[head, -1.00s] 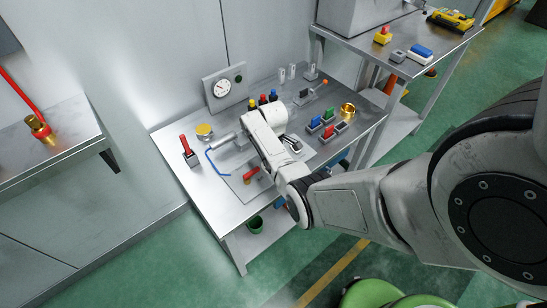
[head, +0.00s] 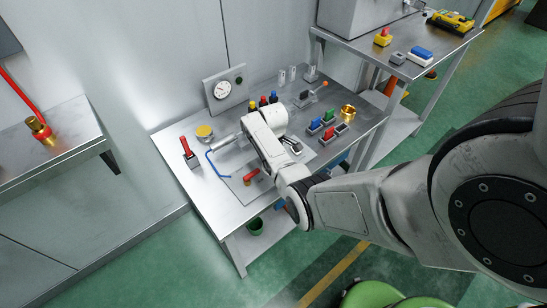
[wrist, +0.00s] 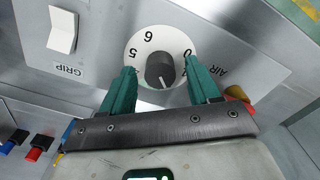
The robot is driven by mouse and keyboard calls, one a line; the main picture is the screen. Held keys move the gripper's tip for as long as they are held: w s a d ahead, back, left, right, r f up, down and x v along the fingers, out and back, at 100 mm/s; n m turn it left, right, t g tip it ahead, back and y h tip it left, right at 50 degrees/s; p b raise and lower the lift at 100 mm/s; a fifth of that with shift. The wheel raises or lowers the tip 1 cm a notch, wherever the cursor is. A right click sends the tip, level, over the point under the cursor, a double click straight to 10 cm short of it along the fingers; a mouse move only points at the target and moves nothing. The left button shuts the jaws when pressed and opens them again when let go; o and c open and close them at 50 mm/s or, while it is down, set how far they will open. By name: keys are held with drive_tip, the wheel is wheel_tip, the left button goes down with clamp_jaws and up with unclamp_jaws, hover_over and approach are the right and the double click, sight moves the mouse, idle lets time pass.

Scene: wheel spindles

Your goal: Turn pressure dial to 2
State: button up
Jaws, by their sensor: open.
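The dial (wrist: 135,42) is a white round face with a dark grey knob (wrist: 160,70) at its middle. Numbers 5, 6 and 0 show, turned over in the wrist view. A pale mark on the knob points toward the bottom of the picture. My gripper (wrist: 160,78) is open, with one teal finger at each lower side of the dial and the knob between them. Contact with the knob cannot be told. The lower face and its numbers are hidden by the gripper.
A GRIP rocker switch (wrist: 63,30) sits beside the dial on the same grey panel. Red and blue parts (wrist: 35,147) lie at lower left. The head view shows a steel bench (head: 215,195), a panel gauge (head: 222,90), coloured blocks (head: 328,133) and a brass part (head: 348,112).

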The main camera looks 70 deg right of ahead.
wheel_tip(320, 180, up, 11)
idle(0.5)
drive_tip(key=shift+f, duration=0.15)
drive_tip(key=s+a+f+b, duration=0.1)
drive_tip(key=s+a+f, duration=0.15)
drive_tip(key=a, duration=0.95)
drive_tip(key=s+a+f, duration=0.2)
drive_tip(key=s+a, duration=0.1)
drive_tip(key=a, duration=1)
drive_tip(key=s+a+r+m+t, duration=0.1)
drive_tip(key=s+a+r, duration=0.2)
drive_tip(key=s+a, duration=0.3)
drive_tip(key=shift+s+a+r+b, duration=0.25)
drive_tip(key=shift+a+b, duration=0.1)
drive_tip(key=shift+a, duration=0.2)
drive_tip(key=shift+o, duration=0.5)
